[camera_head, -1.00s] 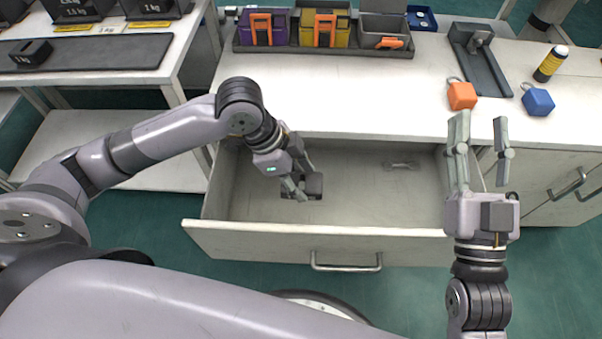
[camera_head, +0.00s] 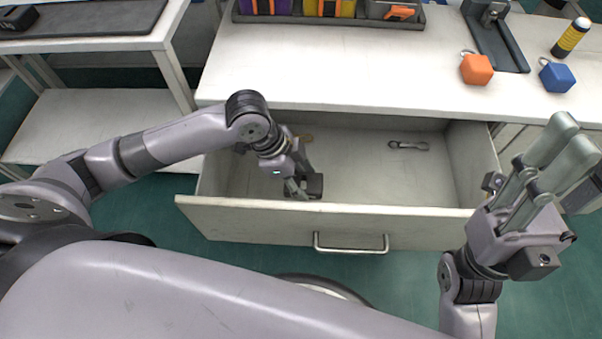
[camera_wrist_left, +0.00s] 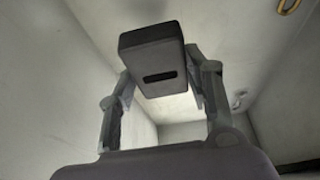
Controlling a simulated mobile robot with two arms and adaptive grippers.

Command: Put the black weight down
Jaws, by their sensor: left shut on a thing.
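My left gripper (camera_head: 299,188) reaches down into the open drawer (camera_head: 375,180) and is shut on the black weight (camera_head: 315,184). The left wrist view shows the weight (camera_wrist_left: 152,52) as a dark block with a slot in its face, between the two fingers (camera_wrist_left: 160,95). The weight is inside the drawer's walls, near the front panel. I cannot tell whether it touches the drawer floor. My right gripper (camera_head: 558,160) is raised at the right, outside the drawer, with its fingers apart and nothing seen between them.
Orange (camera_head: 477,69) and blue (camera_head: 557,76) blocks and a yellow-black bottle (camera_head: 570,38) stand on the counter (camera_head: 330,70). Another black weight (camera_head: 18,18) sits on the left table.

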